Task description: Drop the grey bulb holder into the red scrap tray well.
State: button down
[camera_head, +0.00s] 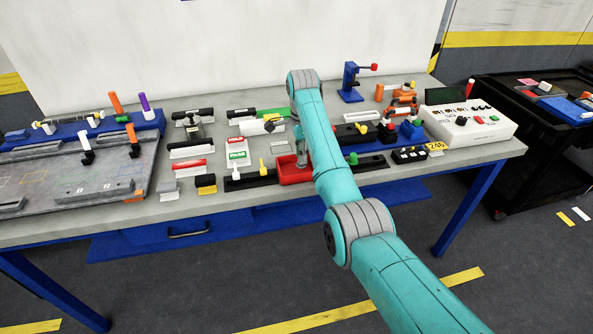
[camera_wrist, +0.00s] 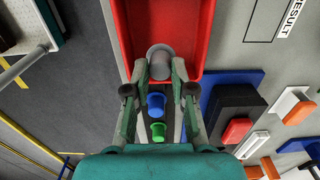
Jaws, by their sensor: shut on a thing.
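The grey bulb holder (camera_wrist: 160,58) is a small grey cylinder between my gripper's fingertips (camera_wrist: 160,72) in the wrist view. My gripper is shut on it. The red scrap tray (camera_wrist: 199,38) lies below and beyond, and the holder overlaps the tray's near part in that view. How high the holder is above the tray floor I cannot tell. In the head view the red tray (camera_head: 289,171) stands near the table's front edge, left of my arm. There my arm hides part of the tray, and the holder cannot be made out.
A blue knob (camera_wrist: 156,104) and a green knob (camera_wrist: 158,131) show between my fingers in the wrist view. A black block on a blue base (camera_wrist: 246,118) is right of the tray. A white control box (camera_head: 468,121) stands at the table's right.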

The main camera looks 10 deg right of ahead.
jog(key=c, duration=0.9)
grip_release()
